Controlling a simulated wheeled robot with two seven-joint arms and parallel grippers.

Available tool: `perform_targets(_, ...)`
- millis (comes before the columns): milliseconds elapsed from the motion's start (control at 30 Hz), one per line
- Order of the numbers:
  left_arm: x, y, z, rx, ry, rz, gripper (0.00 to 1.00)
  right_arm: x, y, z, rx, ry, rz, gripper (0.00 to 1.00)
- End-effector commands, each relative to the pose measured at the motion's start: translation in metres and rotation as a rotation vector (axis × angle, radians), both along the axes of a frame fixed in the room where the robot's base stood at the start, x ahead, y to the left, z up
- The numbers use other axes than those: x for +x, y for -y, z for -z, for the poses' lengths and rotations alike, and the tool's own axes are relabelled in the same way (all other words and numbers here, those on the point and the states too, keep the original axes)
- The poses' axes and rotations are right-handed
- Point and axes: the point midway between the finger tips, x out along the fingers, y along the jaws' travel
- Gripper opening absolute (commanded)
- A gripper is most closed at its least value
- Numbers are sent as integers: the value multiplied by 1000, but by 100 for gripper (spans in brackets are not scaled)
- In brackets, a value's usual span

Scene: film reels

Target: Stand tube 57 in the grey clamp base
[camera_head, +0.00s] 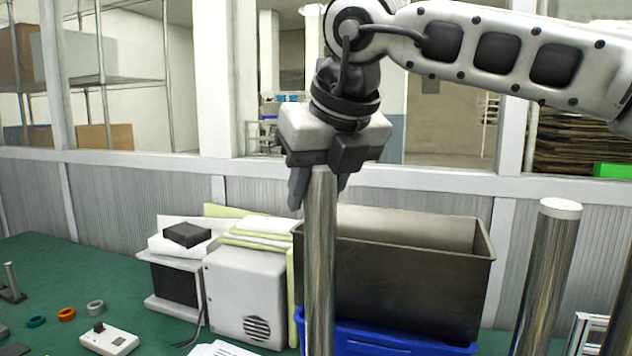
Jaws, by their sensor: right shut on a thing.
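My right gripper (320,184) comes in from the upper right and points down, shut on the top of a shiny metal tube (320,262). The tube hangs upright in front of the crates, and its lower end runs out of the bottom of the picture. No number can be read on it, so I cannot tell whether it is tube 57. A second metal tube (545,285) with a pale cap stands at the right, slightly tilted in the picture. I cannot make out a grey clamp base. My left gripper is not in view.
A dark crate (440,290) on a blue crate (385,340) stands behind the held tube. A grey speaker box (246,295) is left of it. A white switch box (108,340), small rings (66,314) and a small rod stand (12,285) lie left on the green table (60,262).

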Motion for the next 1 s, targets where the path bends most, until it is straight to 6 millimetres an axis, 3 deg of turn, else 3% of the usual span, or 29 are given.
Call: perform_targets(1000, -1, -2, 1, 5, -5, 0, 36, 3, -2, -1, -1, -2, -1, 0)
